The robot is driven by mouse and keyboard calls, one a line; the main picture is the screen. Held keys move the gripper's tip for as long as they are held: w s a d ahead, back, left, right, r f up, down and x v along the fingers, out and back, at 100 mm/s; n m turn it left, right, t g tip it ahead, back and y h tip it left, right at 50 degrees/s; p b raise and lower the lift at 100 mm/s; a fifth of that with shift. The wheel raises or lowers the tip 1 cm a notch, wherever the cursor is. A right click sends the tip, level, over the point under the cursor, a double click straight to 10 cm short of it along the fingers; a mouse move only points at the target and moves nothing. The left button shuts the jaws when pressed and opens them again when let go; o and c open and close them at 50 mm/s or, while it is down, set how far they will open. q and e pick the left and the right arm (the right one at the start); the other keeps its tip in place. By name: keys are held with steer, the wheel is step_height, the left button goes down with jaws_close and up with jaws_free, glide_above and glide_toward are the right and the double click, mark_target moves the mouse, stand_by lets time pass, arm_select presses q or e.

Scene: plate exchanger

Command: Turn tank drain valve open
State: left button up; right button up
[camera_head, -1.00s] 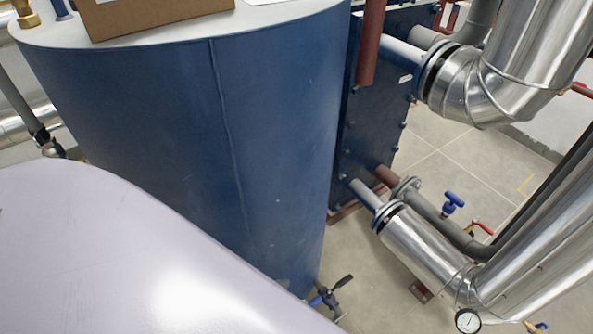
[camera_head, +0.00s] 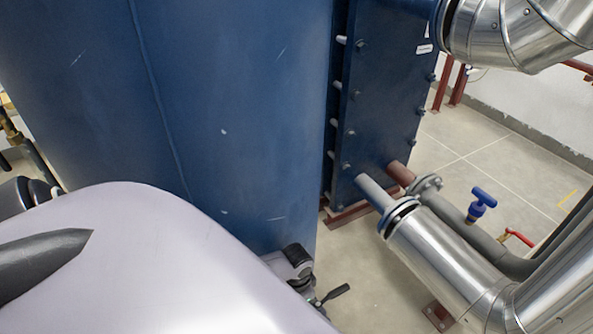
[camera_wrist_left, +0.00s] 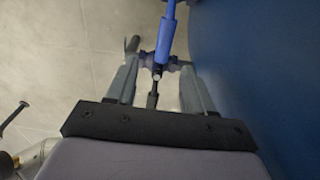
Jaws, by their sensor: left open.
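The blue tank (camera_head: 225,130) fills the left and middle of the head view. Its drain valve, with a black lever handle (camera_head: 336,293), is low by the tank's bottom edge. My left gripper (camera_head: 302,280) is beside the valve, partly hidden behind my pale arm cover. In the left wrist view, the open fingers of my left gripper (camera_wrist_left: 160,72) stand on either side of the valve body (camera_wrist_left: 157,62). The black handle (camera_wrist_left: 153,93) lies between them, pointing toward the palm. A blue pipe (camera_wrist_left: 168,35) runs up from the valve. Finger contact cannot be told.
A blue plate exchanger (camera_head: 380,100) stands right of the tank. Silver insulated pipes (camera_head: 440,250) take up the right side. A blue-handled valve (camera_head: 481,205) and a red-handled valve (camera_head: 518,237) sit on a grey pipe. Bare floor (camera_head: 370,270) shows between tank and pipes.

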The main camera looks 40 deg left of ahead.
arm_select(q)
steer(key=shift+w+a+f+b, duration=0.1)
steer(key=shift+a+f+b, duration=0.25)
steer(key=shift+f, duration=0.25)
step_height(320, 180, down, 5)
steer(key=b, duration=0.3)
steer(key=shift+f, duration=0.15)
steer(key=shift+d+f+b, duration=0.1)
steer(key=shift+f+b, duration=0.55)
arm_select(e)
steer(key=shift+f+n+t+y, duration=0.3)
steer(key=shift+f+t, duration=0.2)
steer(key=shift+t, duration=0.1)
arm_select(q)
jaws_close()
arm_select(e)
steer(key=shift+d+r, duration=0.1)
